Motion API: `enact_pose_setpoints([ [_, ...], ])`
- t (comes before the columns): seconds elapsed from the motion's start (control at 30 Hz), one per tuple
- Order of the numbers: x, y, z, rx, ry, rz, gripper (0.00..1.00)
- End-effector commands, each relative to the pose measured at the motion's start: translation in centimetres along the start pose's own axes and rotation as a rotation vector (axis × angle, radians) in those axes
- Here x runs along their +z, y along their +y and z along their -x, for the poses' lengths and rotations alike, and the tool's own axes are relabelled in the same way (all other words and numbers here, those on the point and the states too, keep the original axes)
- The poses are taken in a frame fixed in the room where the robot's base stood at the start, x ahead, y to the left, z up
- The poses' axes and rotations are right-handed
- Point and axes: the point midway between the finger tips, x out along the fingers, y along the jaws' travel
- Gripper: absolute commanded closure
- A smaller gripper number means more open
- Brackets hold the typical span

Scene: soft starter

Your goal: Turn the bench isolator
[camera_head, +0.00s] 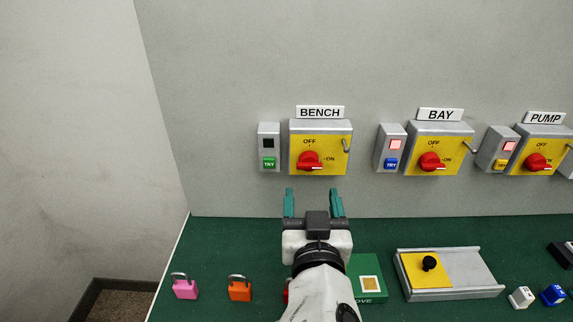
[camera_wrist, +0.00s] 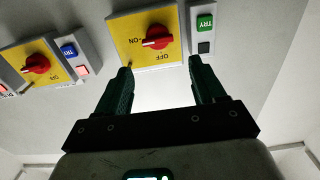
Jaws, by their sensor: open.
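The bench isolator is a grey box with a yellow face (camera_head: 340,138) under the BENCH label (camera_head: 320,112). Its red knob (camera_head: 309,161) has its white-marked handle lying roughly level, toward ON. In the wrist view, which is upside down, the knob (camera_wrist: 160,34) also points to the ON side. My gripper (camera_head: 313,194) is open and empty, below and in front of the isolator in the head view. In the wrist view its two green fingers (camera_wrist: 160,68) stand apart, with the isolator beyond the tips. Neither finger appears to touch the knob.
A grey box with a green TRY button (camera_head: 269,162) and dark window stands left of the isolator. BAY (camera_head: 452,140) and PUMP (camera_head: 550,140) isolators are to the right, with lit red lamps. Pink (camera_head: 185,289) and orange (camera_head: 240,291) padlocks and a sliding plate (camera_head: 460,280) lie on the green bench.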

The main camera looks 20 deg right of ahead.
Motion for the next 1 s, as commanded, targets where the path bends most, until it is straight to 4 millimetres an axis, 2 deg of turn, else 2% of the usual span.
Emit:
enact_pose_setpoints([
  [0.5,-0.1,0.2,-8.5,0.004,-0.004,0.001,0.31],
  [0.7,0.1,0.1,-10.0,0.002,-0.004,0.001,0.31],
  [1.0,0.1,0.2,-10.2,0.002,-0.004,0.001,0.31],
])
